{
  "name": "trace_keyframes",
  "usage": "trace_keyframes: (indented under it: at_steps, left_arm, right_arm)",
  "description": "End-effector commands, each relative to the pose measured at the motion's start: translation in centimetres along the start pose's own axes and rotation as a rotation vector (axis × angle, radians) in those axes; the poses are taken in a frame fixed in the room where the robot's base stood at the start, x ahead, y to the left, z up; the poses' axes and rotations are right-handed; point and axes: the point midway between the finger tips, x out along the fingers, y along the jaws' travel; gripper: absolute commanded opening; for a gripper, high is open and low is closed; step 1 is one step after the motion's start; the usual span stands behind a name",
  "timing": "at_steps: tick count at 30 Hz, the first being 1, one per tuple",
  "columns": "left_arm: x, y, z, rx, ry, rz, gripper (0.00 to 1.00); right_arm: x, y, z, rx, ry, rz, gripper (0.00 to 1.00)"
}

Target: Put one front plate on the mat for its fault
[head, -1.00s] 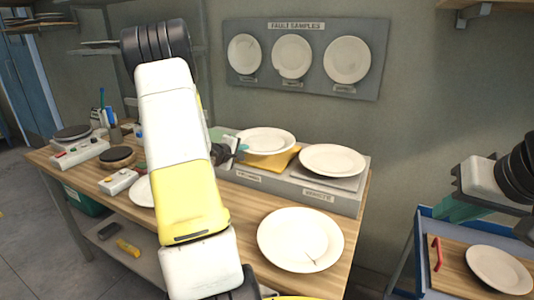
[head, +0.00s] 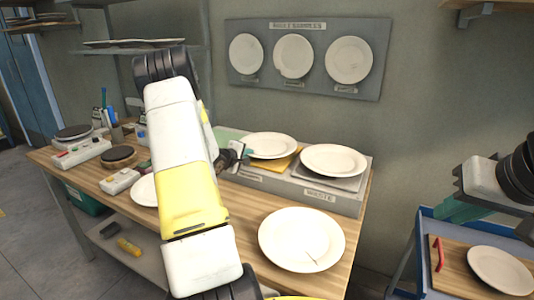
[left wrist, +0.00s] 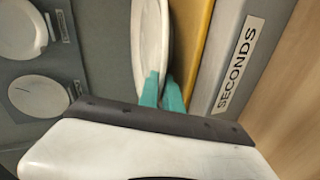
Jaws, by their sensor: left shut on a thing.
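My left gripper (head: 243,152) is shut on the rim of a white plate (head: 271,145). The plate is over the yellow mat (head: 286,163) of the grey stand; contact is unclear. In the left wrist view the teal fingertips (left wrist: 163,96) pinch the plate (left wrist: 150,35) beside the yellow mat (left wrist: 190,45) and the SECONDS label. A second plate (head: 333,160) lies on the grey mat marked WASTE (head: 347,181). A plate with a dark crack (head: 295,238) lies at the table front. Another plate (head: 143,188) is partly hidden behind my left arm. My right gripper (head: 462,209) is at the right, its jaws unclear.
A fault samples board (head: 308,57) with three plates hangs on the wall. A blue cart (head: 424,226) at the right holds a plate (head: 501,270) on a wooden top. Scales and small tools crowd the table's left end. A green mat (head: 229,134) shows behind my left gripper.

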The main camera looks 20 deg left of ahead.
Motion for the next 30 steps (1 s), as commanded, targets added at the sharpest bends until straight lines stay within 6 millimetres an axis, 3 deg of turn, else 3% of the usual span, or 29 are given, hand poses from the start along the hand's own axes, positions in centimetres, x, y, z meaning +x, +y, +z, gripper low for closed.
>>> trace_keyframes:
  at_steps: [1, 2, 3, 14, 30]
  left_arm:
    - [0.1, 0.1, 0.0, 0.0, 0.0, 0.005, 0.0]
    - [0.1, -0.2, 0.1, 0.0, -0.001, 0.0, 0.13]
    - [0.1, -0.2, 0.1, 0.0, 0.0, 0.0, 0.18]
    - [-0.7, 0.2, -0.1, 0.001, 0.001, -0.001, 0.18]
    - [-10.8, 0.1, -0.1, 0.001, 0.002, -0.001, 0.18]
  right_arm:
    - [0.0, 0.0, 0.0, 0.0, 0.0, 0.0, 0.18]
    - [0.0, 0.0, 0.0, 0.0, 0.0, 0.0, 0.18]
    - [0.0, 0.0, 0.0, 0.0, 0.0, 0.0, 0.18]
    - [0.0, 0.0, 0.0, 0.0, 0.0, 0.0, 0.18]
    - [0.0, 0.0, 0.0, 0.0, 0.0, 0.0, 0.18]
